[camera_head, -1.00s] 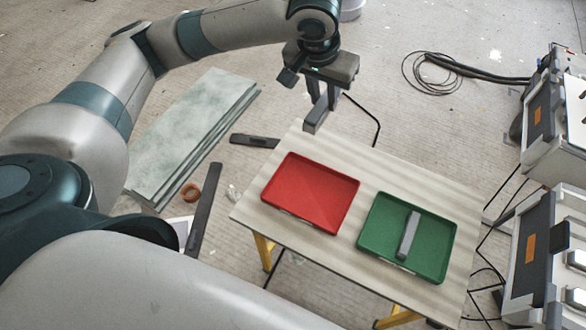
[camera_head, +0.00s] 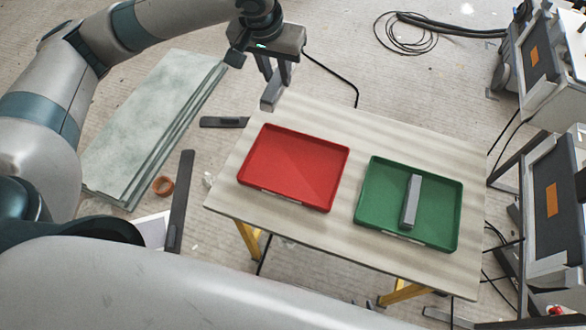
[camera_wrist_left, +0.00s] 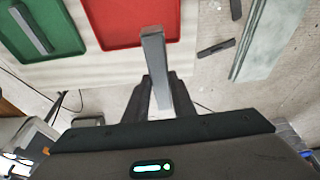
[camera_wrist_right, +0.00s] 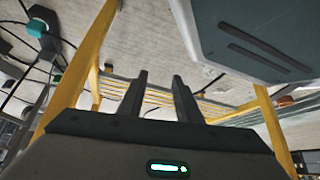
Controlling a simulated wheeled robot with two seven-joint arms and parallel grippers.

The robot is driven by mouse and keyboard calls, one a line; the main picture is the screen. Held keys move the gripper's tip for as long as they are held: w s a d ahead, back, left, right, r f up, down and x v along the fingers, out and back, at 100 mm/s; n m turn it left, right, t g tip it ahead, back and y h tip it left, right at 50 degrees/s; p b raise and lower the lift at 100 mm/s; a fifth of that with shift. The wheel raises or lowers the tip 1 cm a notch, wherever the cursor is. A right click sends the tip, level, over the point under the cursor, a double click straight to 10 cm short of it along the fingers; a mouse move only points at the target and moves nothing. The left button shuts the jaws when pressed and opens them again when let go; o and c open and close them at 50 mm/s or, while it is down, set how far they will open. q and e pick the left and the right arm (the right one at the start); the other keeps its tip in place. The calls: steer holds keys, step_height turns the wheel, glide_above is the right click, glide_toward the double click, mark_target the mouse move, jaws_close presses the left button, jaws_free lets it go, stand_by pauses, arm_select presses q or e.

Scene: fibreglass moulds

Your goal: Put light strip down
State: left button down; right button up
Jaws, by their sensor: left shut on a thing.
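My left gripper (camera_head: 272,80) is shut on a grey light strip (camera_head: 270,102), held near the table's back edge, behind the red tray (camera_head: 296,168). In the left wrist view the strip (camera_wrist_left: 154,62) juts out from between the fingers, its tip by the red tray's rim (camera_wrist_left: 137,44). The red tray is empty. A second grey strip (camera_head: 411,201) lies in the green tray (camera_head: 375,200) to the right. My right gripper (camera_wrist_right: 160,85) shows only in its wrist view. Its fingers are apart and empty.
The trays sit on a pale table (camera_head: 290,225) with yellow legs (camera_head: 250,240). Pale boards (camera_head: 150,125) lie on the floor at left. Equipment cases (camera_head: 550,200) stand at right, and a coiled cable (camera_head: 405,35) lies behind. In the right wrist view, yellow legs (camera_wrist_right: 82,75) flank the right gripper.

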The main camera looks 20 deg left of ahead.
arm_select(q)
steer(key=shift+f, duration=0.2)
arm_select(e)
steer(key=shift+w+a, duration=0.15)
steer(key=shift+w, duration=0.15)
